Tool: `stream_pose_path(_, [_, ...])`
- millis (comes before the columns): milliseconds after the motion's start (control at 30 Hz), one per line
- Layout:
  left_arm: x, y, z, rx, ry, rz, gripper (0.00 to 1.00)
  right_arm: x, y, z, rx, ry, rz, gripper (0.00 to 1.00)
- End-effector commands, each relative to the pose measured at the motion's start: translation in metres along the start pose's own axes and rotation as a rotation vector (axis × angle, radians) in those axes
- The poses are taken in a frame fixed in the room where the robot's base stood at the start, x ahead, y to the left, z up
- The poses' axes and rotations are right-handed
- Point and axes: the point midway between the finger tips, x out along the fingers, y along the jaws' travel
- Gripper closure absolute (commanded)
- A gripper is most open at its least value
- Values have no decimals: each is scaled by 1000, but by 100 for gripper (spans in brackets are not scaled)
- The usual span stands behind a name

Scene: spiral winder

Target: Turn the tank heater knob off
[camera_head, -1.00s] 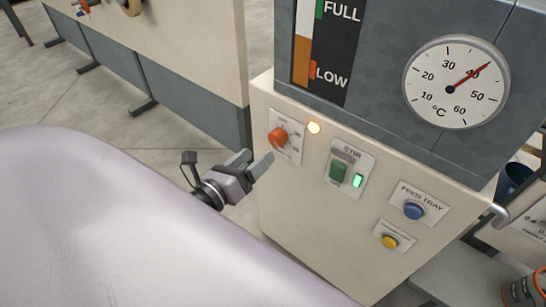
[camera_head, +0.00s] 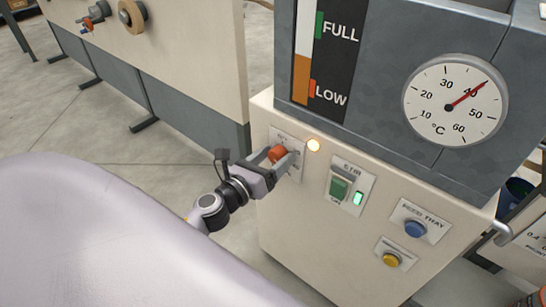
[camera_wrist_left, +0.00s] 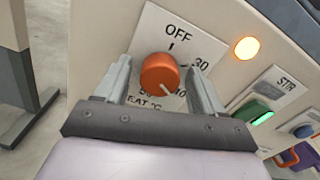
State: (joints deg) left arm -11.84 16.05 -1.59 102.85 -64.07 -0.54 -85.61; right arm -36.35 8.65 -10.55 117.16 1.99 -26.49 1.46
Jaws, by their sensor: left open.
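The orange-red tank heater knob (camera_head: 278,153) is on a white plate on the front of the cream cabinet. In the left wrist view the knob (camera_wrist_left: 160,73) shows OFF printed above it, 30 to its upper right and more numbers below, partly hidden. Its pale pointer mark is at the lower right, away from OFF. My left gripper (camera_head: 276,160) is open, with one finger on each side of the knob. In the left wrist view a gap shows beside the knob, and I cannot tell whether either finger touches it. My right gripper is not in view.
An orange lamp (camera_head: 313,145) glows beside the knob plate. The dial (camera_head: 455,98) above reads about 40 °C.

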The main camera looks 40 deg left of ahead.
Motion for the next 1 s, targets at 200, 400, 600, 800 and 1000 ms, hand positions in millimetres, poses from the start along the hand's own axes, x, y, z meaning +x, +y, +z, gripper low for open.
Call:
stream_pose_path(200, [0, 0, 0, 0, 0, 0, 31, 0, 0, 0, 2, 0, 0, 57])
stream_pose_path(400, [0, 0, 0, 0, 0, 0, 87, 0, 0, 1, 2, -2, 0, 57])
stream_pose_path(600, [0, 0, 0, -6, 0, 0, 87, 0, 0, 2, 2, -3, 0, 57])
stream_pose_path(800, [0, 0, 0, -56, 0, 1, 87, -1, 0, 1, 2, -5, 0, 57])
stream_pose_path(1000, [0, 0, 0, -178, 0, 0, 87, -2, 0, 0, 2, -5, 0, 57])
